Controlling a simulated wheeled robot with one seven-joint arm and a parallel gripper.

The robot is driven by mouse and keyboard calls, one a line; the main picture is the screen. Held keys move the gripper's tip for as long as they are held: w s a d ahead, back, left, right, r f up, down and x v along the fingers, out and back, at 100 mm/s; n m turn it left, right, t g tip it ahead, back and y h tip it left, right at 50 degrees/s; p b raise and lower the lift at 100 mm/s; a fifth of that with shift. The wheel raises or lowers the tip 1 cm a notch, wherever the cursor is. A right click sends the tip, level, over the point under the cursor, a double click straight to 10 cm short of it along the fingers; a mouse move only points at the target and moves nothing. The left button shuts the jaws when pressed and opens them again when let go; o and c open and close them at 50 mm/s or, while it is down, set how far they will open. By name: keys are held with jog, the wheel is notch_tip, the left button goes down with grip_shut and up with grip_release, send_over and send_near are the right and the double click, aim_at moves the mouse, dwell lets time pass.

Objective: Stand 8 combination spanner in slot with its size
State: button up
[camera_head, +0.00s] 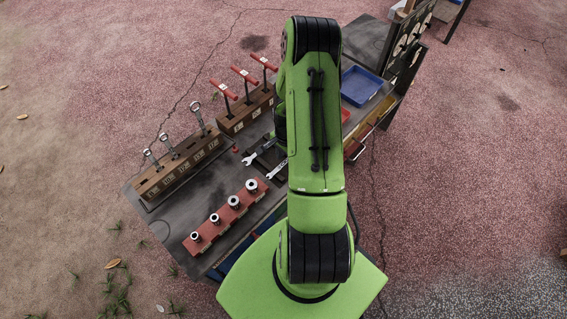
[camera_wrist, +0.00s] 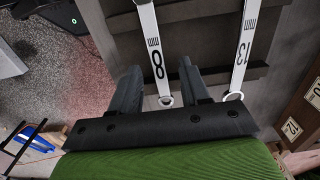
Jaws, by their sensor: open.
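The 8 combination spanner (camera_wrist: 155,50), a pale bar marked "8 MM", shows in the wrist view with its ring end towards me. My open gripper (camera_wrist: 159,68) has one finger on each side of it, and the jaws are not closed on it. A spanner marked 13 (camera_wrist: 244,50) lies to its right, outside the jaws. In the head view two spanners (camera_head: 262,151) lie on the cart top, partly behind my arm, and their sizes are unreadable. The wooden slot rack (camera_head: 178,166) holds several standing spanners and has size labels on its front, too small to read. My arm hides my gripper there.
A red socket rail (camera_head: 226,218) with several sockets stands at the cart's near edge. A wooden block (camera_head: 247,110) with red T-handled tools stands behind. A blue tray (camera_head: 361,86) is at the far right. In the wrist view a labelled wooden block (camera_wrist: 297,122) is at the right edge.

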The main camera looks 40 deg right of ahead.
jog(key=shift+c, duration=0.3)
grip_shut()
